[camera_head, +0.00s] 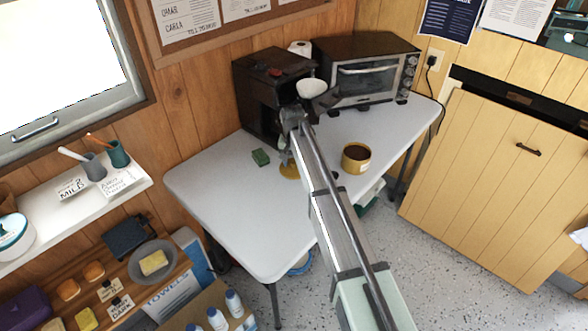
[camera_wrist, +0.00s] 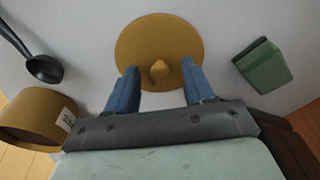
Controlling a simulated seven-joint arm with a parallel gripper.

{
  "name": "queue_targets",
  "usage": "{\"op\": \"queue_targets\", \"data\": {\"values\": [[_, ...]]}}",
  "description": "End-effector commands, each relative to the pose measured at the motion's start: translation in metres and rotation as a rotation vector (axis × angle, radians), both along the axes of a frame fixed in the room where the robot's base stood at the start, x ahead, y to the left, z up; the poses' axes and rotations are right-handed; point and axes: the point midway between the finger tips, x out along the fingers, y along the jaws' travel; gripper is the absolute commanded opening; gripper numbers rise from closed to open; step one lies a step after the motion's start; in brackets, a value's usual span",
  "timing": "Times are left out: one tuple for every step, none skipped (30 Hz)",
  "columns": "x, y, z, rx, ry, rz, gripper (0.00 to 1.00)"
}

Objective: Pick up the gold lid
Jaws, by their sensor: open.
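The gold lid (camera_wrist: 158,38) is a round disc with a small knob in its middle, lying flat on the white table. In the head view the lid (camera_head: 289,171) is partly hidden by my arm. My gripper (camera_wrist: 160,72) is open, with its two blue fingers apart on either side of the knob in the wrist view. Nothing is held between them. The height of the fingertips over the lid is hard to tell. In the head view the fingers are mostly hidden by my arm (camera_head: 284,160).
A gold canister (camera_head: 356,158) with dark contents stands right of the lid. A green block (camera_head: 260,157) lies to its left. A black spoon (camera_wrist: 44,68) lies near the canister. A dark coffee machine (camera_head: 262,85) and a toaster oven (camera_head: 365,70) stand behind. The table's front left is clear.

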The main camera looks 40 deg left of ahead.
Motion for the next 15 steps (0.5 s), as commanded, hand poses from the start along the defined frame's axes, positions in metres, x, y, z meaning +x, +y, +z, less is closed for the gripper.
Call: {"op": "queue_targets", "data": {"values": [[0.0001,0.0001,-0.0003,0.000,0.000,0.000,0.52],[0.0001,0.0001,-0.0002,0.001,-0.001,0.000,0.52],[0.0001,0.0001,0.0000,0.001,-0.001,0.000,0.52],[0.0001,0.0000,0.0001,0.001,-0.001,0.000,0.52],[0.0000,0.0001,0.0001,0.001,-0.001,0.000,0.52],[0.0000,0.0001,0.0002,0.001,-0.001,0.000,0.48],[0.0000,0.0001,0.0002,0.001,-0.001,0.000,0.45],[0.0001,0.0002,0.0003,0.001,-0.001,0.000,0.43],[0.0000,0.0001,0.0003,0.001,-0.001,0.000,0.39],[0.0000,0.0001,0.0003,0.001,-0.001,0.000,0.36],[0.0000,0.0001,0.0003,0.001,-0.001,0.000,0.33],[0.0000,0.0001,0.0004,0.001,-0.001,0.000,0.29],[0.0000,0.0001,0.0004,0.001,-0.001,0.000,0.26],[0.0000,0.0001,0.0004,0.001,-0.001,0.000,0.23],[0.0000,0.0001,0.0004,0.001,-0.001,0.000,0.20]]}}
